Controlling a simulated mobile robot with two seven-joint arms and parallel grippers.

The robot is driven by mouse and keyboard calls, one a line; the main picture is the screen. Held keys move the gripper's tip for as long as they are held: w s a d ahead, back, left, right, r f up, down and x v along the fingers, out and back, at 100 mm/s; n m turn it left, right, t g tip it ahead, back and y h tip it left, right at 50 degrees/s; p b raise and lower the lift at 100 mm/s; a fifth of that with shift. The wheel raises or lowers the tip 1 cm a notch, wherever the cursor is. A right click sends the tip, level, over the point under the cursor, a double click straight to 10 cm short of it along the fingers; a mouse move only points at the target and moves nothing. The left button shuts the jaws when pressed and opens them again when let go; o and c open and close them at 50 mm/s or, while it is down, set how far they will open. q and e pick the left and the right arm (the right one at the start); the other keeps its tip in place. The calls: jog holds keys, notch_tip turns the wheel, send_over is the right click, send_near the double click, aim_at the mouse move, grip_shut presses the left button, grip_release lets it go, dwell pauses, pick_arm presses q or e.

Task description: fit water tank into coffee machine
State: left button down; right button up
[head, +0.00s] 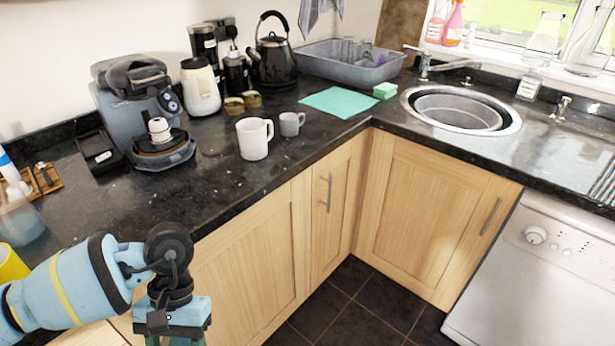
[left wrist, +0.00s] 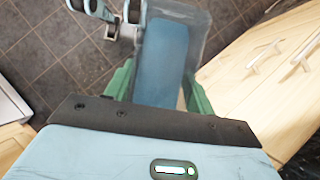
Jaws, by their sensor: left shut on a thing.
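The coffee machine (head: 140,110) stands on the dark counter at the left of the head view, with a white, knobbed part on its round front. My left gripper (head: 178,332) is low at the left of the head view, in front of the counter edge, its fingers cut off by the frame. In the left wrist view, the green fingers of my left gripper (left wrist: 160,88) are shut on the clear, blue-tinted water tank (left wrist: 168,50), held over the floor. The tank does not show in the head view. My right gripper is not in view.
A white mug (head: 254,139) and a grey mug (head: 290,124) stand right of the machine. A black tray (head: 98,151) lies left of it. A translucent container (head: 20,222) stands at the left edge. The counter front (head: 185,205) is clear.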

pick_arm(q)
notch_tip(320, 180, up, 15)
jog(key=w+t+p, duration=0.2)
jog(key=p, duration=0.4)
jog(key=shift+w+d+t+p, duration=0.15)
jog(key=shift+w+t+p, duration=0.05)
jog(key=shift+t+p, duration=0.15)
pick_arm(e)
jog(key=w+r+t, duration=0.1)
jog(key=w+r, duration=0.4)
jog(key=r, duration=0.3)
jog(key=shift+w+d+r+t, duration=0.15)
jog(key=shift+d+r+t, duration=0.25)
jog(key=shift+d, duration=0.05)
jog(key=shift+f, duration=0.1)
pick_arm(q)
jog(key=shift+r, duration=0.1)
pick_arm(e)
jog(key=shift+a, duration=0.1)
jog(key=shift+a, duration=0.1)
